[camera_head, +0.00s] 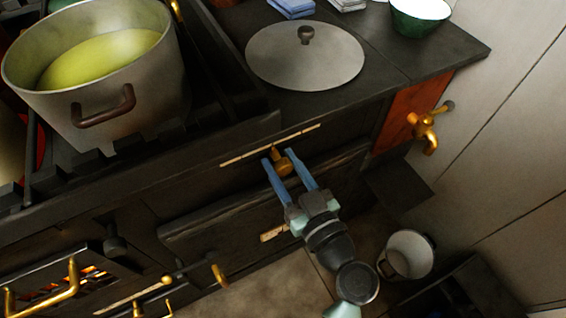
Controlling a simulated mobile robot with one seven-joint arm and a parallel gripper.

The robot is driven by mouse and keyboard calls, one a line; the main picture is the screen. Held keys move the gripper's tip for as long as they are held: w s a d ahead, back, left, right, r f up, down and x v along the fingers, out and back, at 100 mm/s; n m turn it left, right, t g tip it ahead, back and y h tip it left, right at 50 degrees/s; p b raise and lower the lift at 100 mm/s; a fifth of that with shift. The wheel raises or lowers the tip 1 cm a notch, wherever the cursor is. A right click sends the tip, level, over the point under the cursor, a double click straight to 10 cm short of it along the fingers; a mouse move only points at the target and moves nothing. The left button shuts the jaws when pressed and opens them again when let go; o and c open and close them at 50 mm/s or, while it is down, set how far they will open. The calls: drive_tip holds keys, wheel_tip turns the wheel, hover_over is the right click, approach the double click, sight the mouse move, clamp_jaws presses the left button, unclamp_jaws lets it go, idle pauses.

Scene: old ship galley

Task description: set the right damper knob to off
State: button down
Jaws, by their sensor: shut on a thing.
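The right damper knob (283,163) is a small brass knob on the dark stove front, just below a pale brass scale strip (270,145). My gripper (282,158) reaches up to it from below, with one blue finger on each side of the knob. The fingers are shut on the knob. The finger tips and the gripper hide part of the knob, and I cannot read any marks on the strip.
A large pot (165,95) with yellow-green contents stands on the railed stove top at left. A round lid (270,62) lies on the dark top behind the knob. A brass tap (425,128) sticks out at right, above a bucket (408,255) on the floor.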

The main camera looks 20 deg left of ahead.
drive_tip(key=shift+f, duration=0.1)
idle(0.3)
drive_tip(key=s+a+b, duration=0.2)
drive_tip(key=s+a, duration=0.1)
drive_tip(key=s, duration=0.1)
drive_tip(key=shift+a+f, duration=0.15)
drive_tip(key=shift+a, duration=0.25)
drive_tip(key=shift+s+a, duration=0.3)
drive_tip(key=shift+a, duration=0.1)
drive_tip(key=shift+c, duration=2.2)
unclamp_jaws()
drive_tip(key=shift+s+r, duration=0.1)
drive_tip(key=shift+r, duration=0.1)
drive_tip(key=shift+d, duration=0.2)
drive_tip(key=v, duration=1.2)
drive_tip(key=shift+s+d+b, duration=0.15)
drive_tip(key=shift+s+b, duration=0.1)
drive_tip(key=shift+b, duration=0.2)
